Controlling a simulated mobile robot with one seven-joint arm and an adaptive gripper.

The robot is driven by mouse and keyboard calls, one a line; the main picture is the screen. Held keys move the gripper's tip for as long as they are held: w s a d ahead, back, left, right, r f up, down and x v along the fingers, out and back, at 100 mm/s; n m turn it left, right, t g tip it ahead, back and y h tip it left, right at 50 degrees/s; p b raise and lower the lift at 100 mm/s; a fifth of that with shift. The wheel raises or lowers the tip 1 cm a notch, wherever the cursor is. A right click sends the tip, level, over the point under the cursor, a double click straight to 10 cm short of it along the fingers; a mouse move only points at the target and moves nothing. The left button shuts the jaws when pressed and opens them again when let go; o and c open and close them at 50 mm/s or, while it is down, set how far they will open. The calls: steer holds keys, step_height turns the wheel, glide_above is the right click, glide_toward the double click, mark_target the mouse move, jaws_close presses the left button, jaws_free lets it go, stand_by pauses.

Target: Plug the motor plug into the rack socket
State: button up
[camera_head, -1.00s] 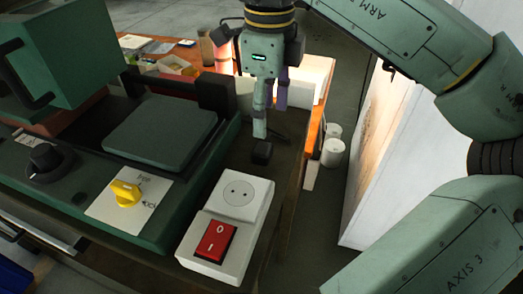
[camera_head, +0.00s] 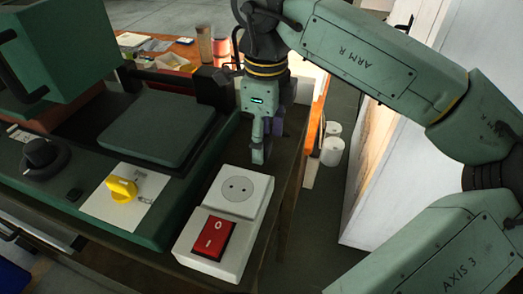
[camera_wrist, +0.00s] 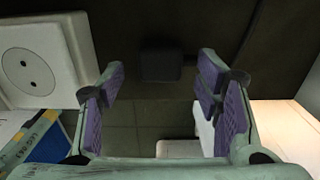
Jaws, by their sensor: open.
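The rack socket (camera_head: 238,189) is a round two-hole outlet on a white box, with a red rocker switch (camera_head: 214,238) on the same box. It also shows at the left of the wrist view (camera_wrist: 28,72). My gripper (camera_head: 263,152) points down just behind the box, close above the dark bench. In the wrist view its two purple-padded fingers (camera_wrist: 163,78) are open. A small dark block (camera_wrist: 160,66), apparently the motor plug, lies between and beyond the fingertips, not gripped. In the head view my gripper mostly hides it. Its pins are not visible.
A green machine with a yellow knob (camera_head: 121,189) and a flat green plate (camera_head: 159,129) stands left of the box. White rolls (camera_head: 332,150) are at the right, beside an orange-edged table. A pale panel (camera_head: 385,150) stands further right.

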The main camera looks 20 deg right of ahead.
steer(key=shift+f, duration=0.95)
steer(key=shift+r, duration=0.1)
steer(key=shift+c, duration=0.4)
steer(key=c, duration=1.1)
